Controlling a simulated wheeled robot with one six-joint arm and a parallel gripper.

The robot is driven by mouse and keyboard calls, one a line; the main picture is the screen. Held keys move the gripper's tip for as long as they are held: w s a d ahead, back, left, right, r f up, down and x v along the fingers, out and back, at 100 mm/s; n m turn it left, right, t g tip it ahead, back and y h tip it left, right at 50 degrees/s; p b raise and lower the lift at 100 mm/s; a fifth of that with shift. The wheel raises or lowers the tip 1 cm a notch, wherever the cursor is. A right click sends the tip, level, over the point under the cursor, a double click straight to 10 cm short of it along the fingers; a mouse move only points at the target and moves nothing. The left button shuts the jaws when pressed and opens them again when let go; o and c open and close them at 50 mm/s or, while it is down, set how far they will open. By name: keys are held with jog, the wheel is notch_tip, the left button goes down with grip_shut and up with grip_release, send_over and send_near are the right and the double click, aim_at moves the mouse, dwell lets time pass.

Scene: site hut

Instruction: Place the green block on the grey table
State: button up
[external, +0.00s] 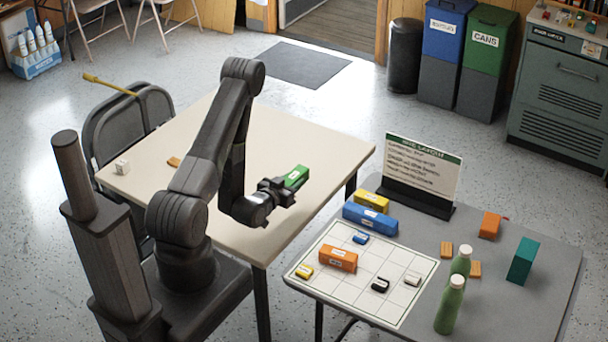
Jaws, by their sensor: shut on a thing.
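The green block (297,176) is a bright green box with a white label. My gripper (284,187) is shut on it and holds it near the right edge of the cream table (325,150). It appears raised, but I cannot tell its exact height above that table. My gripper hides part of the block's near end. The grey table (510,310) stands to the right and nearer the camera. A gap of floor separates it from the cream table. The block is not over the grey table.
On the grey table are a white grid sheet (345,286) with small blocks, blue (370,219) and yellow (371,202) blocks, a standing sign (421,172), green bottles (450,306), an orange block (490,225) and a teal block (523,261). Its front right is clear.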

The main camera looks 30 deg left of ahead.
jog(key=shift+d, duration=0.1)
jog(key=s+d+m+g+h+b, duration=0.1)
jog(key=s+d+m+h+b, duration=0.1)
jog(key=d+b, duration=0.4)
jog(key=s+d+m+g+h+b, duration=0.1)
jog(key=s+d+m+h+b, duration=0.1)
jog(key=s+d+h+b, duration=0.2)
jog(key=s+d+f+m+h+b, duration=0.1)
jog(key=s+d+m+h+b, duration=0.1)
jog(key=d+b, duration=0.7)
jog(key=shift+s+d+m+g+h+b, duration=0.15)
jog(key=shift+s+d+h, duration=0.1)
jog(key=shift+d, duration=0.6)
jog(key=shift+s+d+m+g+h+b, duration=0.1)
jog(key=shift+s+d+h, duration=0.1)
jog(key=shift+d, duration=0.6)
jog(key=shift+s+d+m+g+h+b, duration=0.15)
jog(key=shift+s+d+h, duration=0.1)
jog(key=shift+d, duration=0.6)
jog(key=m+g+h+b, duration=0.2)
jog(key=b, duration=0.3)
send_over(343, 291)
jog(key=f, duration=0.1)
jog(key=shift+f+b, duration=1.8)
jog(key=shift+f, duration=3.1)
jog(key=shift+f+b, duration=0.2)
jog(key=shift+b, duration=0.15)
